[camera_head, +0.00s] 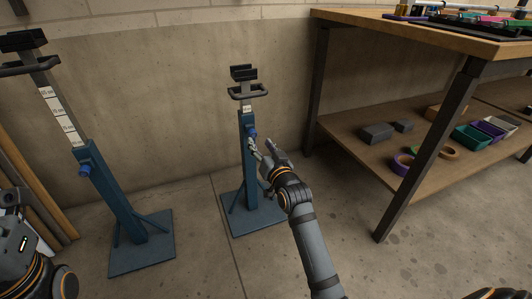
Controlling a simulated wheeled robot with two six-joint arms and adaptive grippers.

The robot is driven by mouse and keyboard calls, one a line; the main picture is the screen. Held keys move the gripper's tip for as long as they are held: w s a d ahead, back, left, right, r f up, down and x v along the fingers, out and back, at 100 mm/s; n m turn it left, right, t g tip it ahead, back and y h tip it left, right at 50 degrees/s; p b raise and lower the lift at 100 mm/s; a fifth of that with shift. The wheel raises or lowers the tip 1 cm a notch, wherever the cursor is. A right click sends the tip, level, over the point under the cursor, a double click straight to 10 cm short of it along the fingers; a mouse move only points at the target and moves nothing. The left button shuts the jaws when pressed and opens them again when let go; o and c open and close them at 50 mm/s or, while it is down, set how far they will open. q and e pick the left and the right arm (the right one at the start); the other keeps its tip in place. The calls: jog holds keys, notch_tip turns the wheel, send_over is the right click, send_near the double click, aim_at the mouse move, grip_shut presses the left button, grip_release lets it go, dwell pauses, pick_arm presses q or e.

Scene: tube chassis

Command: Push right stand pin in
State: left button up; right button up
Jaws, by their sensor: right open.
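The right stand (248,190) is a blue post on a square base plate, with a dark cradle and a handle bar at its top. Its blue pin (252,132) sticks out on the right side of the post, near the upper end. My right gripper (262,147) is open, just below and to the right of the pin, with its fingers near the post. I cannot tell whether a finger touches the pin or post. My left gripper is not clearly in view; part of my left arm shows at the lower left.
A left stand (114,195) with its own blue pin (85,169) and a height scale stands at the left. A wooden workbench (420,32) with a lower shelf (375,161) of bins and tape rolls is at the right. A concrete wall (180,100) is close behind.

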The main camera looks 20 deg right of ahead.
jog(key=s, duration=0.6)
jog(key=shift+d, duration=0.1)
jog(key=shift+w, duration=0.1)
